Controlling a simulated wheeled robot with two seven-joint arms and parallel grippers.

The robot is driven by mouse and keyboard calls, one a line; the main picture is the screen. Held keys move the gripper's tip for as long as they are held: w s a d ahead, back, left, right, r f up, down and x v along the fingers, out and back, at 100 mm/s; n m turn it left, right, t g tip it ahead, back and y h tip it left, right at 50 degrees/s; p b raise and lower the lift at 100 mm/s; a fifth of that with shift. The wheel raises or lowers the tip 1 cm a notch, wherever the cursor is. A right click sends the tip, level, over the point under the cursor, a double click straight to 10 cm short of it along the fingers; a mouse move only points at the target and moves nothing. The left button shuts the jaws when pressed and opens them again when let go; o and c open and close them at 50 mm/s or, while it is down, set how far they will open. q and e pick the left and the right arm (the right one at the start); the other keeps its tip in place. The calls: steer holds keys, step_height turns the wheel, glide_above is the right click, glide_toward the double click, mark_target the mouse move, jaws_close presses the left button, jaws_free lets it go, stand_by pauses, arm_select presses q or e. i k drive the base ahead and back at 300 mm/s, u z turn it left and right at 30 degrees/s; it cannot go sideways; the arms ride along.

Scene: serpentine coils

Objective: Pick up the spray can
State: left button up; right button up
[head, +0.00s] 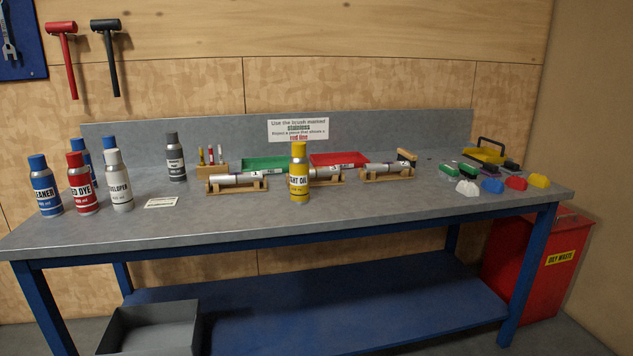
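Several spray cans stand upright on the grey workbench (400,205). A dark grey can (175,160) stands farther back. A yellow can labelled "...GHT OIL" (299,175) stands mid-bench, in front of metal cylinders on wooden stands. Neither of my grippers shows in the head view.
Metal cylinders (236,179) lie on wooden cradles mid-bench. Behind them are a green tray (265,163) and a red tray (340,158). A red OILY WASTE bin (530,270) stands at the right end. The front of the bench is clear.

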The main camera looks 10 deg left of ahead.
mark_target(299, 167)
steer(key=z, duration=0.55)
steer(key=i, duration=0.95)
steer(key=z, duration=0.2)
